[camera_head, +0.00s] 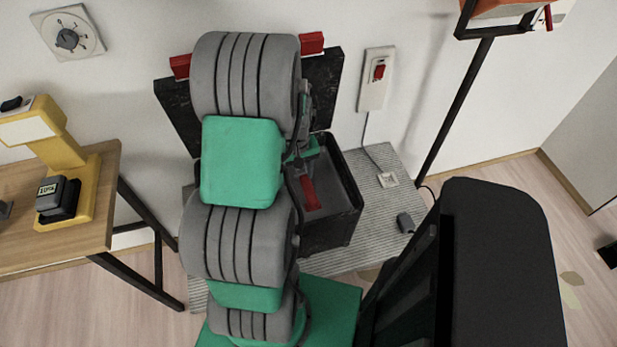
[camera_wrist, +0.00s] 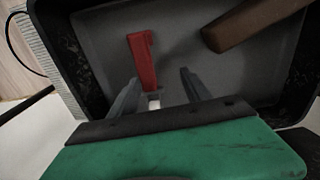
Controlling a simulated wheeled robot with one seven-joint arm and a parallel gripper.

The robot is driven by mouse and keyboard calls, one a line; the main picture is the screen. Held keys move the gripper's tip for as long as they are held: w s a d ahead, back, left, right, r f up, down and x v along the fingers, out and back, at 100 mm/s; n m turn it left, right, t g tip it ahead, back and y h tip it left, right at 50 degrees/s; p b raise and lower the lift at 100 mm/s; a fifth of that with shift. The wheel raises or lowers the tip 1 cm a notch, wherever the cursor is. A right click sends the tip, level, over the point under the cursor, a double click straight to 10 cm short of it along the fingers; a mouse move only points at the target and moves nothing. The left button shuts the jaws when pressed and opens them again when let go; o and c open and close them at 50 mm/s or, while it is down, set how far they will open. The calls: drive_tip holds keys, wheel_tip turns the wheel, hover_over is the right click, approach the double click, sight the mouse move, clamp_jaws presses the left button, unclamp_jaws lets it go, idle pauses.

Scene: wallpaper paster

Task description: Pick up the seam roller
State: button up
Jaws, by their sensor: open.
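A red-handled tool (camera_wrist: 142,60), perhaps the seam roller, lies in an open black toolbox (camera_wrist: 60,50). Its small white end shows close to the left finger. It also shows as a red piece (camera_head: 310,194) in the head view. A brown handle (camera_wrist: 250,25) lies in the box to the right; its far end is out of frame. I cannot tell for certain which tool is the seam roller. My gripper (camera_wrist: 160,78) is open and points into the box, its fingers on either side of the red tool's lower part. Contact cannot be told.
The toolbox (camera_head: 330,237) stands on a grey ribbed mat (camera_head: 378,205), its dark lid (camera_head: 328,85) raised behind. A wooden table (camera_head: 95,215) with a yellow device (camera_head: 65,160) is at left. A black-framed stand (camera_head: 455,110) is at right. My arm hides much of the box.

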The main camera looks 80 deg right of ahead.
sight(309, 189)
drive_tip(key=s+f, duration=0.1)
drive_tip(key=s, duration=0.1)
drive_tip(key=shift+s+d+f+m, duration=0.2)
drive_tip(key=shift+s+f+m, duration=0.1)
drive_tip(key=shift+s+f, duration=0.05)
drive_tip(key=f, duration=0.6)
drive_tip(key=shift+s+d+f, duration=0.15)
drive_tip(key=shift+s+f, duration=0.15)
drive_tip(key=shift+f, duration=0.2)
clamp_jaws()
